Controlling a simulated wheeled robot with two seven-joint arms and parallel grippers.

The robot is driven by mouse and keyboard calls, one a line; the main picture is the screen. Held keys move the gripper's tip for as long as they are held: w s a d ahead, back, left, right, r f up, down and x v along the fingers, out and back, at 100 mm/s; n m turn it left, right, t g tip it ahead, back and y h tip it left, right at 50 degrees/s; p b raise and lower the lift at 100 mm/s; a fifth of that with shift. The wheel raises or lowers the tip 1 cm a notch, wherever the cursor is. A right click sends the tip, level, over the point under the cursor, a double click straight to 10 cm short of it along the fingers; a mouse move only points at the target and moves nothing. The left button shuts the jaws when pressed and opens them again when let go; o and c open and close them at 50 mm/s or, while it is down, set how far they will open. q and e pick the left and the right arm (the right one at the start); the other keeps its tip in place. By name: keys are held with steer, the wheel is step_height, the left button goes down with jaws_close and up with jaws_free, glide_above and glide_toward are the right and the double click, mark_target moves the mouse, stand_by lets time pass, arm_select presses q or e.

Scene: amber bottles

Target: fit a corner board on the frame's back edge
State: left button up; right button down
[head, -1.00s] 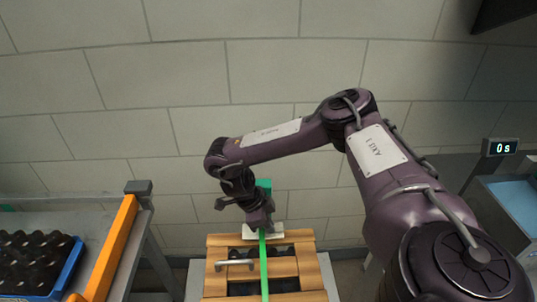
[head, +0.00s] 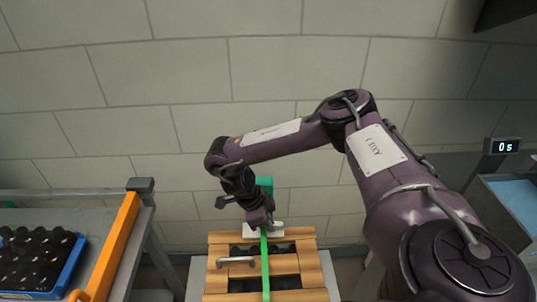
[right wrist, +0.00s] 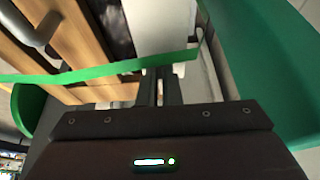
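The frame is a slatted wooden crate top (head: 222,275) at the bottom middle of the head view, with a green strap (head: 265,270) running front to back over it. A small white corner board (head: 277,230) is at the frame's back edge, under my right gripper (head: 260,222). In the right wrist view the fingers of the right gripper (right wrist: 160,85) are close together, with white board (right wrist: 180,69) at their tips. The strap (right wrist: 110,68) crosses just beyond them. Whether the board is seated on the edge is hidden. My left gripper is out of view.
A metal handle (head: 236,261) sits on the frame's left part. At left, a blue crate of dark bottles (head: 38,255) stands on a bench beside an orange rail (head: 110,250). A display (head: 501,146) and a blue-green bin (head: 518,200) stand at right.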

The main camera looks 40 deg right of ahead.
steer(key=shift+f+b, duration=0.4)
steer(key=shift+f, duration=0.35)
steer(key=c, duration=1.5)
jaws_free()
steer(key=shift+r, duration=0.1)
steer(key=shift+c, duration=0.2)
steer(key=shift+r, duration=0.1)
steer(key=shift+r+p, duration=3.4)
steer(key=shift+p, duration=0.45)
steer(key=shift+a, duration=0.1)
